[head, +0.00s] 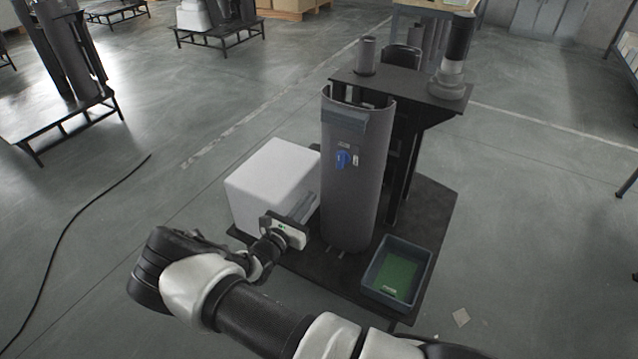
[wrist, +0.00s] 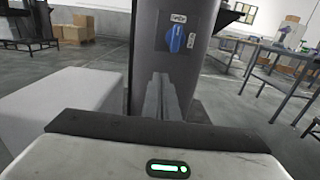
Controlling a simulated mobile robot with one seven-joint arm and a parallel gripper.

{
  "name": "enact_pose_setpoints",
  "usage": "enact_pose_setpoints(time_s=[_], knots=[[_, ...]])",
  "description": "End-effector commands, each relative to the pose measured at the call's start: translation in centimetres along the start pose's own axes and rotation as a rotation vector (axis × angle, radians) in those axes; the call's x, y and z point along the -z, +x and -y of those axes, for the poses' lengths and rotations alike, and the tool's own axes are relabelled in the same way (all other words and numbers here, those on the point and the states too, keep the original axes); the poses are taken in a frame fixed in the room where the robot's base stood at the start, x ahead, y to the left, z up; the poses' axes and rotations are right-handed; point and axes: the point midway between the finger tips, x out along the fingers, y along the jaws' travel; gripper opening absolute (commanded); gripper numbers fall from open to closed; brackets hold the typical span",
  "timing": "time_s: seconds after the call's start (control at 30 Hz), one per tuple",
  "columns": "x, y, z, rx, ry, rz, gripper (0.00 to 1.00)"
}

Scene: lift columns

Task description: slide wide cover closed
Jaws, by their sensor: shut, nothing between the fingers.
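The wide cover (head: 352,205) is a tall, dark grey curved panel standing upright on the front of the lift column. A grey bar (head: 345,120) runs across it near the top, and a blue knob (head: 342,159) with small labels sits below that. In the wrist view the cover (wrist: 180,60) rises straight ahead with the blue knob (wrist: 174,38) on it. My gripper (head: 308,203) is shut and empty, low at the cover's left side; its fingers (wrist: 163,90) point towards the cover. I cannot tell whether they touch it.
A white box (head: 262,180) stands close left of my gripper on the dark base plate (head: 430,215). A blue-grey bin (head: 398,278) with a green floor sits at the front right. A black cable (head: 70,225) lies on the floor at left.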

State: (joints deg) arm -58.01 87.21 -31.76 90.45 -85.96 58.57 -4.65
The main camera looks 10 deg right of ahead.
Motion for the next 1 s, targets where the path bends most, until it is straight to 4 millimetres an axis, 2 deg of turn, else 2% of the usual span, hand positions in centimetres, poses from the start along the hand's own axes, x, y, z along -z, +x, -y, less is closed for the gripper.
enact_pose_setpoints(time_s=[0.6, 0.8, 1.0], knots=[[0.2, 11.6, 0.3, 0.007, 0.003, -0.001, 0.0], [0.1, 13.3, 0.2, 0.005, 0.002, -0.003, 0.0], [0.0, 13.6, 0.2, 0.005, 0.001, -0.003, 0.0]])
